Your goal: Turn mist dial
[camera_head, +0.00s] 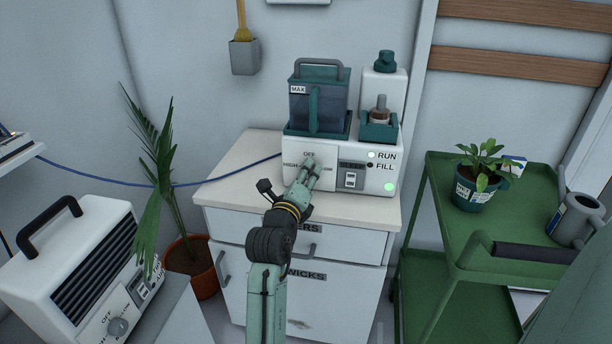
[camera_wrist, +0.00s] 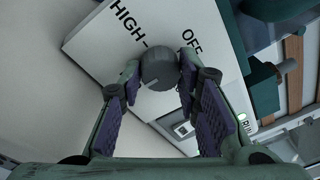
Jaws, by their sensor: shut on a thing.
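The mist dial (camera_wrist: 158,68) is a dark grey round knob on the white front panel of the misting machine (camera_head: 334,182). The words HIGH and OFF show beside it in the wrist view. My gripper (camera_head: 308,170) reaches the panel from the front, and in the wrist view its two fingers (camera_wrist: 160,80) are shut on the dial, one on each side. In the head view my fingers mostly hide the dial. The RUN lamp (camera_head: 371,155) glows green, and the FILL lamp (camera_head: 370,165) is dark.
The machine stands on a white cabinet (camera_head: 240,165). A second white machine (camera_head: 80,270) with its own dial (camera_head: 118,327) is at the lower left. A potted palm (camera_head: 190,260) stands left of the cabinet. A green cart (camera_head: 440,180) with a potted plant (camera_head: 478,190) is at the right.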

